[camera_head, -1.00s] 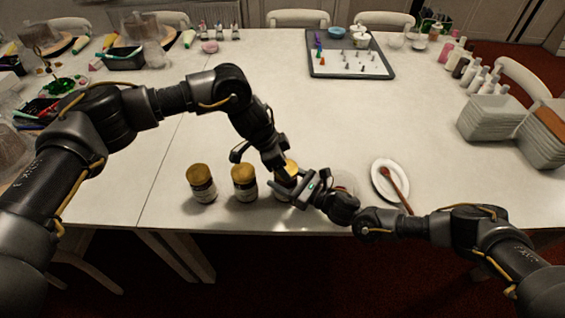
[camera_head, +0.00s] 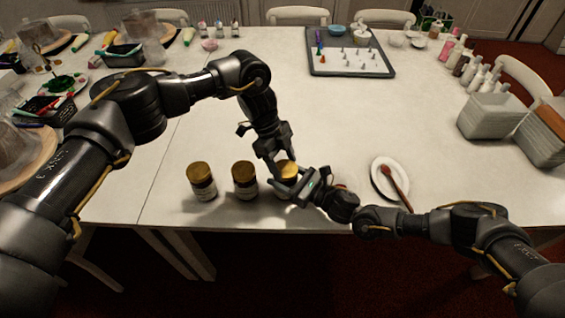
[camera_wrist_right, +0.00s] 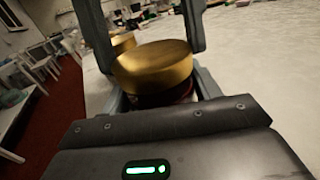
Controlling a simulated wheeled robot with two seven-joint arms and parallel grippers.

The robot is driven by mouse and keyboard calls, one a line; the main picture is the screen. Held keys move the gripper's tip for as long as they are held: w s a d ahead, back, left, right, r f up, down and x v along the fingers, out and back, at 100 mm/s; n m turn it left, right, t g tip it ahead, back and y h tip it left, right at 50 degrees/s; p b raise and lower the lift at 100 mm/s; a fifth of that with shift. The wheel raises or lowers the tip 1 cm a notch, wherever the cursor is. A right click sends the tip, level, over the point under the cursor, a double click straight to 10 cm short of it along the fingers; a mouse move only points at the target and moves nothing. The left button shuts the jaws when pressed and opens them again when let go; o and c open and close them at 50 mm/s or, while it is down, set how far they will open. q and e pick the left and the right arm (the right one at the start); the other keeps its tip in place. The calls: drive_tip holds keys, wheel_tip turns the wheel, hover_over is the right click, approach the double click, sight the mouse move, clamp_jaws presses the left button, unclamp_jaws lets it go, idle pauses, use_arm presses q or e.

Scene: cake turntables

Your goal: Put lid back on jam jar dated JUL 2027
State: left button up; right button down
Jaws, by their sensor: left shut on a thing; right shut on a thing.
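Three jars stand in a row near the table's front edge. The left jar (camera_head: 202,187) and middle jar (camera_head: 245,186) have gold lids on. My right gripper (camera_wrist_right: 160,92) is shut around the third jar (camera_wrist_right: 165,98), whose dark red side shows just under a gold lid (camera_wrist_right: 152,66). The lid also shows in the head view (camera_head: 288,169). My left gripper (camera_head: 280,166) reaches down from above, shut on this lid, with its fingers on either side of it. I cannot tell whether the lid is fully seated. The label dates are unreadable.
A white plate (camera_head: 377,184) with a brown spoon (camera_head: 393,181) lies right of the right gripper. A grey tray (camera_head: 384,72) with small items stands at the back. Grey containers (camera_head: 489,116) stand at right. The table's middle is clear.

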use_arm(q)
drive_tip(key=m, duration=0.2)
drive_tip(key=m+g+y, duration=0.1)
drive_tip(key=shift+d+f+m, duration=0.15)
drive_tip(key=shift+d+m, duration=0.05)
drive_tip(key=shift+m, duration=0.2)
drive_tip(key=m, duration=0.2)
drive_tip(key=shift+s+d+f+m+g+y, duration=0.1)
drive_tip(key=shift+d+m+g+y, duration=0.1)
drive_tip(key=shift+m+g+y, duration=0.2)
drive_tip(key=shift+r+m+y, duration=0.2)
drive_tip(key=shift+m+y, duration=0.1)
drive_tip(key=shift+m, duration=0.5)
drive_tip(key=o, duration=0.9)
drive_tip(key=shift+w, duration=0.25)
drive_tip(key=shift+o, duration=0.2)
drive_tip(key=shift+a, duration=0.1)
drive_tip(key=shift+r, duration=0.1)
drive_tip(key=shift+r, duration=2.25)
drive_tip(key=shift+c, duration=0.4)
